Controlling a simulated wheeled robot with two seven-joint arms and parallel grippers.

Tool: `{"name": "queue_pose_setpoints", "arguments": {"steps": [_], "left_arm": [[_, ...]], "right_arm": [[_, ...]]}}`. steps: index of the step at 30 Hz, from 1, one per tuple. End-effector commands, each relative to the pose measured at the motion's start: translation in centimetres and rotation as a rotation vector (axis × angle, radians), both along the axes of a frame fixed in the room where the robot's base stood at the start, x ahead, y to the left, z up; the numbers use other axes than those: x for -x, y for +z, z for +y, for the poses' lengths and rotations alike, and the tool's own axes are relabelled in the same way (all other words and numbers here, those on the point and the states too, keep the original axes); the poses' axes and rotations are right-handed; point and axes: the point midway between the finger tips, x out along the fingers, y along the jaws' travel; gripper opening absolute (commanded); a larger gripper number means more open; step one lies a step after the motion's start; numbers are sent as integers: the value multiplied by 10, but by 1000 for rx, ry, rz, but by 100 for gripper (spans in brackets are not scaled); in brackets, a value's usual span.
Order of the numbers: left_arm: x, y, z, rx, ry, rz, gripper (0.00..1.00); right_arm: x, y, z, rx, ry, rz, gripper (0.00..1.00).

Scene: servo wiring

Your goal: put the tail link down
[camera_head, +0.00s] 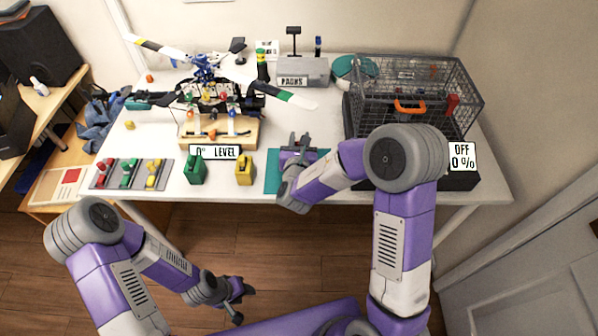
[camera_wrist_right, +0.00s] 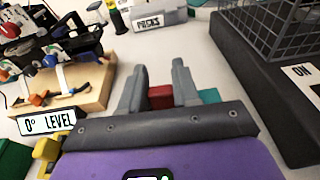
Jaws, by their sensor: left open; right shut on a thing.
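My right gripper (camera_head: 298,142) is over the teal mat (camera_head: 271,172) at the table's front. In the right wrist view its fingers (camera_wrist_right: 160,82) are shut on a small red piece (camera_wrist_right: 160,97). Most of that piece is hidden behind the gripper body, and I cannot tell for sure that it is the tail link. I cannot tell whether it touches the mat. My left gripper (camera_head: 243,303) is open and empty, low in front of the table, over the floor.
A model helicopter (camera_head: 208,90) stands on a wooden stand behind the "0° LEVEL" sign (camera_head: 214,152). A green block (camera_head: 195,169) and a yellow block (camera_head: 244,170) stand left of the mat. A grey tray (camera_head: 112,184) holds coloured pieces. A wire cage (camera_head: 415,85) stands at right.

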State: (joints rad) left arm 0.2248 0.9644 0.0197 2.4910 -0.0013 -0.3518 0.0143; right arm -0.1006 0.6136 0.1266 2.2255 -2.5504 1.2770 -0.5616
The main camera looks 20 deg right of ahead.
Motion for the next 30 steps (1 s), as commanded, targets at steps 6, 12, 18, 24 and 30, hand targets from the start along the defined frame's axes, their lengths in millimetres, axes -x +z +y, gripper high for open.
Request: {"name": "queue_pose_setpoints", "arguments": {"steps": [6,12,18,24,30], "left_arm": [[0,-12,0,0,0,-1,43],[0,-21,0,0,0,-1,43],[0,-25,0,0,0,-1,43],[0,-33,0,0,0,-1,43],[0,-32,0,0,0,-1,43]], "right_arm": [[-3,-26,1,0,35,6,2],[-3,-54,0,-1,32,3,2],[-3,-70,1,-1,33,3,2],[-3,-95,1,-1,31,1,2],[-3,-93,1,-2,31,-1,2]]}}
